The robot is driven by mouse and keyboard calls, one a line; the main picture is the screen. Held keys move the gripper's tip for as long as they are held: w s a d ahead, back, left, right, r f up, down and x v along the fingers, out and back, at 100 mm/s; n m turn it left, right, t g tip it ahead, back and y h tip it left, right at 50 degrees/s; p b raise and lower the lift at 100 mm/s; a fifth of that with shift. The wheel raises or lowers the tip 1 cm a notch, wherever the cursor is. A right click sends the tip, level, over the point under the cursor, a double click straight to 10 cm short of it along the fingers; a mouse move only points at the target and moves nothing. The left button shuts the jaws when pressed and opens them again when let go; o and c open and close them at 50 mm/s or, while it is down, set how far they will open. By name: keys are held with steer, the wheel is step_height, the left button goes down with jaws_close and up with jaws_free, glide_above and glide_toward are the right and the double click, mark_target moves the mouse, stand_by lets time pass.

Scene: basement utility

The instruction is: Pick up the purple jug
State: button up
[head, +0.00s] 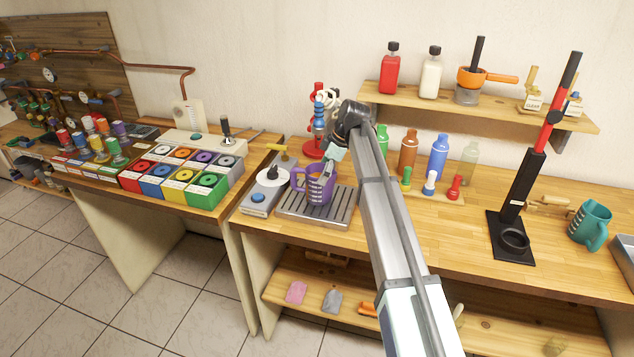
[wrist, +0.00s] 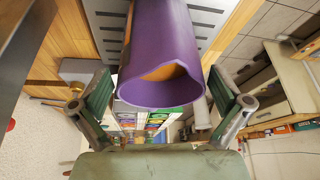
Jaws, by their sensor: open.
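The purple jug (head: 319,190) stands upright on a slatted metal drip tray (head: 340,213) on the wooden bench, its handle towards the left in the head view. My gripper (head: 329,163) is at the jug's upper part and partly covers it. In the wrist view the jug (wrist: 163,45) shows its open mouth, with an orange-brown patch inside. My gripper (wrist: 161,82) is open there, one finger on each side of the jug with visible gaps. No grip on the jug shows.
A grey device with a white top (head: 271,178) stands just left of the jug. A red and blue stand (head: 317,125) is close behind. Coloured bottles (head: 408,150) stand to the right, past my arm. A teal jug (head: 590,224) stands far right.

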steer(key=x, duration=0.3)
steer(key=shift+a, duration=0.25)
steer(key=c, duration=1.5)
steer(key=shift+w+r+b, duration=0.1)
steer(key=shift+r+b, duration=0.05)
steer(key=shift+b, duration=0.25)
